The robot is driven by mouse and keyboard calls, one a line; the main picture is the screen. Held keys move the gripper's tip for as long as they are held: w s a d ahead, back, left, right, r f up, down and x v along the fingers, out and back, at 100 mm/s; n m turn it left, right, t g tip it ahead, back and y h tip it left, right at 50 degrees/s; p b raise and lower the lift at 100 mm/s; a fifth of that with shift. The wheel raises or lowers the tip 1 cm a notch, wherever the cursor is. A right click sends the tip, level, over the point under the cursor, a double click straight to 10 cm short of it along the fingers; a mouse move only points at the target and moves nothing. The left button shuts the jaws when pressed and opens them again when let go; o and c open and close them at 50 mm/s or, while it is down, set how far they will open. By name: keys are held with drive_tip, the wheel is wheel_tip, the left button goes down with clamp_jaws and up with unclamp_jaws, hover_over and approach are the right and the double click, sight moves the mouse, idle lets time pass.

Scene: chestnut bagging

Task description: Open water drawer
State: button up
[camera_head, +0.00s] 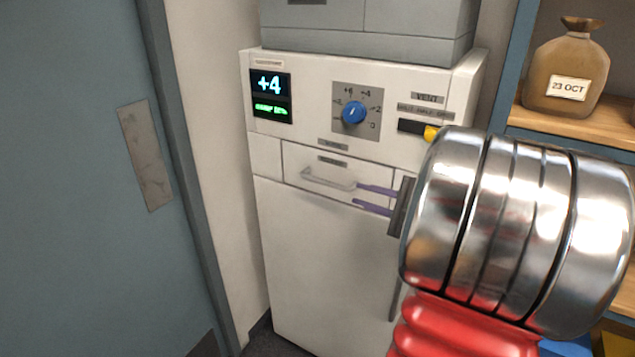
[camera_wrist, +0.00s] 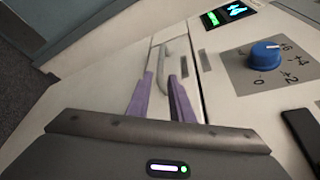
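The drawer (camera_head: 296,164) is a white front panel in the upper part of a white cabinet, and it looks closed. Its light metal bar handle (camera_head: 328,182) runs across the panel; it also shows in the wrist view (camera_wrist: 163,50). My gripper (camera_head: 355,193) has two purple fingers, parted, with tips near the handle's right end. In the wrist view my gripper (camera_wrist: 161,75) shows both fingers pointing at the drawer, with the handle's bar running close to the right finger. I cannot tell whether a finger touches the handle. The small label above the drawer is unreadable.
Above the drawer are a blue dial (camera_head: 354,112), a display (camera_head: 270,97) reading +4 and a vent slot with a yellow knob (camera_head: 431,133). A blue-grey door (camera_head: 80,180) stands left. A shelf at right holds a brown sack (camera_head: 566,70) labelled 23 OCT.

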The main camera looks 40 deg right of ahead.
sight(335, 186)
drive_tip(key=shift+d, duration=0.1)
idle(0.3)
drive_tip(key=x, duration=1.3)
drive_tip(key=shift+w, duration=0.4)
drive_tip(key=shift+c, duration=0.4)
clamp_jaws()
drive_tip(key=shift+f, duration=0.1)
